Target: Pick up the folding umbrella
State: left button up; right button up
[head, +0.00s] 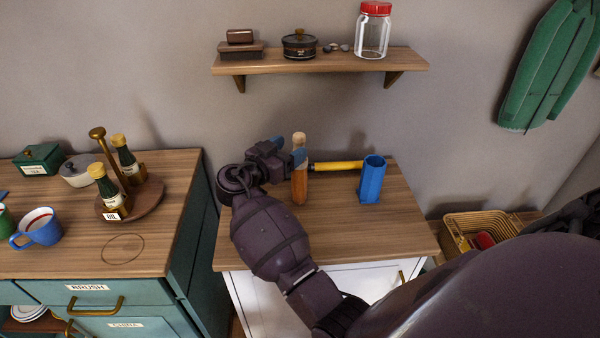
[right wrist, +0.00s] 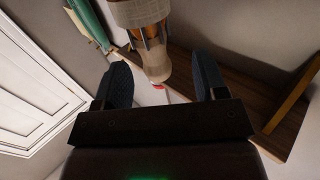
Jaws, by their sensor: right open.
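My right gripper (head: 289,150) is over the wooden top of the white cabinet (head: 400,228), with its blue-grey fingers open. An upright orange object with a tan top (head: 299,188), which looks like the folding umbrella, stands at its fingertips. In the right wrist view a beige and orange object with thin grey ribs (right wrist: 150,38), probably the same thing, is between and beyond the two spread fingers (right wrist: 164,82). I cannot tell whether either finger touches it. My left gripper is out of view.
A yellow rod (head: 337,166) lies just right of the orange object, by a blue container (head: 371,180). A wall shelf (head: 320,63) with a jar (head: 373,30) is above. A teal cabinet (head: 180,240) with condiments and mugs is left. The white cabinet's front right top is clear.

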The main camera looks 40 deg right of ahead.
aim_at(304, 140)
jog(key=x, duration=0.1)
jog(key=p+x, duration=0.1)
jog(key=x, duration=0.2)
jog(key=shift+s+d+r, duration=0.3)
jog(key=shift+r, duration=0.05)
jog(key=shift+w+d+f, duration=0.15)
jog(key=shift+d, duration=0.3)
grip_shut()
